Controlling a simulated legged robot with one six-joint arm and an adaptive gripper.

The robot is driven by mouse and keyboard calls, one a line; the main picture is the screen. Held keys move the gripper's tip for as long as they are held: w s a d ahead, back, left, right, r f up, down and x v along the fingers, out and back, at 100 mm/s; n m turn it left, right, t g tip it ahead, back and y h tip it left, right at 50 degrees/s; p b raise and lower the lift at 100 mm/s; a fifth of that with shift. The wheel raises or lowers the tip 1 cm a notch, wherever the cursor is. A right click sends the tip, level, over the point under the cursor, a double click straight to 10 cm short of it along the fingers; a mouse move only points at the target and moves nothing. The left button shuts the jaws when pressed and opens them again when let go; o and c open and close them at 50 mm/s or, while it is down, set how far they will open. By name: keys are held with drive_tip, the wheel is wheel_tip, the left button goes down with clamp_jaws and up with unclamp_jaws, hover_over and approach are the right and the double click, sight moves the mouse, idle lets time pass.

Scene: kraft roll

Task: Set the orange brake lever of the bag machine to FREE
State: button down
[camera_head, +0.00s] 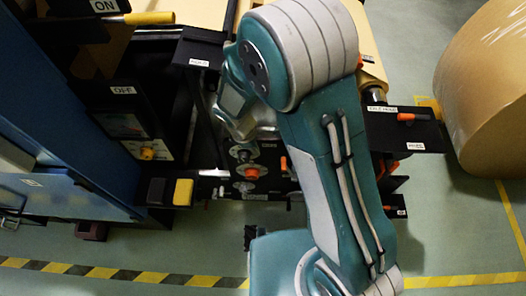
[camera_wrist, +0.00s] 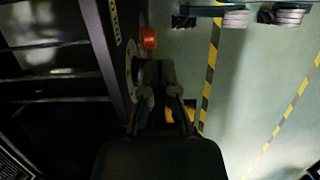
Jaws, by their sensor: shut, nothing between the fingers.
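The bag machine's dark panel (camera_head: 262,180) is in the middle of the head view, with round dials and small orange parts. An orange round part (camera_head: 251,172) sits on one dial, and a small upright orange piece (camera_head: 284,163) is to its right. I cannot tell which is the brake lever, and the markings there are too small to read. In the wrist view an orange-red part (camera_wrist: 149,38) stands out from the dark panel, just beyond my gripper (camera_wrist: 158,70). My gripper's fingers are shut and empty, near the panel's edge. My arm hides part of the machine.
A large kraft roll (camera_head: 490,85) stands at the right. Another orange handle (camera_head: 407,117) lies on a black plate right of my arm. A blue cabinet (camera_head: 60,130) with ON and OFF labels is at left. Striped floor tape (camera_head: 120,275) crosses the open floor in front.

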sight(282, 163)
drive_tip(key=d+f, duration=0.6)
drive_tip(key=f, duration=0.2)
drive_tip(key=shift+s, duration=0.15)
drive_tip(key=shift+d+r, duration=0.5)
drive_tip(key=shift+d, duration=0.4)
